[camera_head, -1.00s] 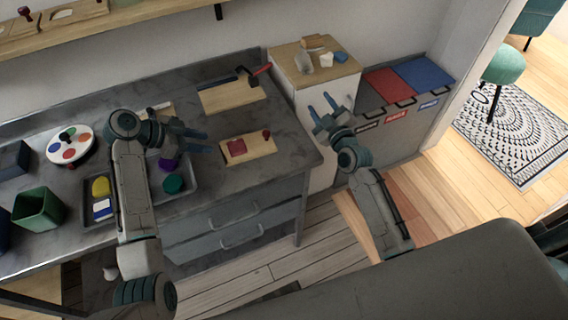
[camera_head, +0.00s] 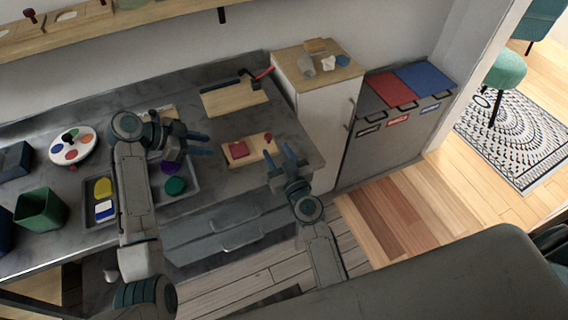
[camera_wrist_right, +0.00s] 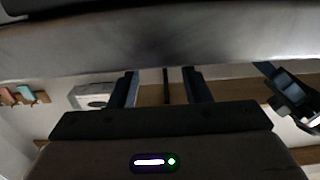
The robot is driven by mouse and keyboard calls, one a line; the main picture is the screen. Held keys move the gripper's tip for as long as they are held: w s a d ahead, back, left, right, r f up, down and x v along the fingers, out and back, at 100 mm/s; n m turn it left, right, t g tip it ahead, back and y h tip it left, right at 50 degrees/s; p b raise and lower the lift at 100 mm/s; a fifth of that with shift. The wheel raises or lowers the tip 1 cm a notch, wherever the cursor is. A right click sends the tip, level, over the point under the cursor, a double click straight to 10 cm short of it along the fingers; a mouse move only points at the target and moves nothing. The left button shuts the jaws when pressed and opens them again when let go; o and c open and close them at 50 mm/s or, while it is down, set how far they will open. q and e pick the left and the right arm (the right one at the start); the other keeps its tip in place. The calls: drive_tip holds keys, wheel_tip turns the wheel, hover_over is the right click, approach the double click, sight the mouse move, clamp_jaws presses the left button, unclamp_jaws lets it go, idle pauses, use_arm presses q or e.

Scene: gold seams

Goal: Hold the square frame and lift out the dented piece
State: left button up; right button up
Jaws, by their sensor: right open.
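A light wooden board (camera_head: 257,154) lies near the right end of the grey counter. A red square piece (camera_head: 239,149) sits on its left part and a red knob (camera_head: 268,138) stands on its right part. I cannot make out a separate frame or a dent. My left gripper (camera_head: 211,144) has its blue fingers apart and empty, left of the board and pointing at it. My right gripper (camera_head: 279,153) is open and empty at the board's right end; whether it is above or in front I cannot tell. Its spread fingers show in the right wrist view (camera_wrist_right: 163,88).
A grey tray (camera_head: 186,203) with coloured pieces, a green bin (camera_head: 40,209) and a round colour disc (camera_head: 72,146) are on the left. Another wooden board (camera_head: 235,102) with a red-handled tool lies behind. A white cabinet (camera_head: 325,110) stands right of the counter.

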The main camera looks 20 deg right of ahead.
sight(270, 139)
drive_tip(key=w, duration=0.6)
drive_tip(key=shift+a, duration=0.4)
clamp_jaws()
drive_tip(key=shift+c, duration=1)
unclamp_jaws()
drive_tip(key=c, duration=0.6)
drive_tip(key=shift+o, duration=0.2)
